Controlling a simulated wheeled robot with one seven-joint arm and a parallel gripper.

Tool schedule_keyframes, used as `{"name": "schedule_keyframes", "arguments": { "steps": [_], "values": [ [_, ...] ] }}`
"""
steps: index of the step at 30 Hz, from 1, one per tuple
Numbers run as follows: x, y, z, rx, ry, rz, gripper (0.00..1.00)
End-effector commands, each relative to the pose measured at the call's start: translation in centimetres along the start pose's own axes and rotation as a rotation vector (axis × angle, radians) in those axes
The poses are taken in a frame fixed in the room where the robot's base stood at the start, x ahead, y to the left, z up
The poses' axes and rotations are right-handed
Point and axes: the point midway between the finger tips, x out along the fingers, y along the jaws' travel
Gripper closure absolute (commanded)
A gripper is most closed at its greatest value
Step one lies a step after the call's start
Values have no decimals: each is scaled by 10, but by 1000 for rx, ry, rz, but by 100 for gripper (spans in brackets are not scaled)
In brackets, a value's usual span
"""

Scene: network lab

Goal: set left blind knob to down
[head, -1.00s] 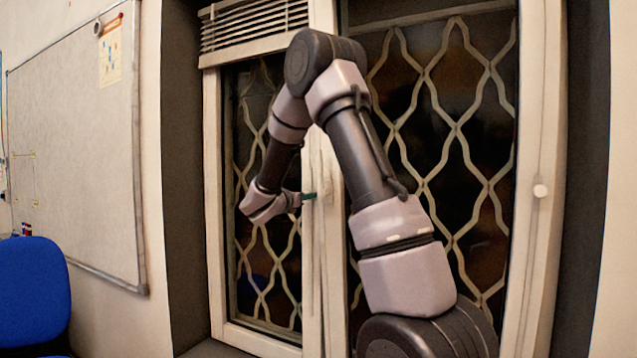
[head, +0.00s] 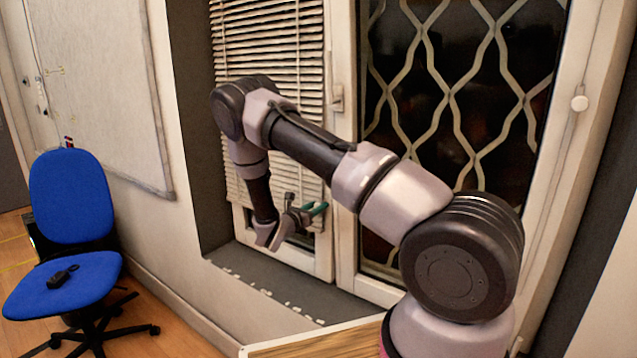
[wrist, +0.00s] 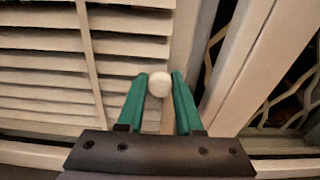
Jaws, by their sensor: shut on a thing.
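The left blind knob (wrist: 159,84) is round and white in the wrist view. It sits between the two green fingers of my gripper (wrist: 160,88), which is shut on it. In the head view my gripper (head: 316,210) is low on the left window, and the knob is not distinguishable there. The left blind (head: 285,60) hangs over most of the left window, with its slats down to near the bottom of the frame. Its slats also fill the left of the wrist view (wrist: 40,70).
Another white knob (head: 580,103) is on the frame at the right of the right window, whose lattice (head: 450,90) is uncovered. A dark sill (head: 280,285) runs below the windows. A blue chair (head: 70,215) with a small black object stands at left.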

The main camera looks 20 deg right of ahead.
Motion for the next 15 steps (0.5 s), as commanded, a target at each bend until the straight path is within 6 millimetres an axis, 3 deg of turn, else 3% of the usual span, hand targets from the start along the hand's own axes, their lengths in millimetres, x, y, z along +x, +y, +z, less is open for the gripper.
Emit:
{"name": "schedule_keyframes", "arguments": {
  "steps": [1,6,15],
  "values": [
    [-1,-1,-13,-6,0,-1,100],
    [0,-1,-38,-3,0,-2,100],
    [0,-1,-54,-1,1,-2,100]
  ]
}}
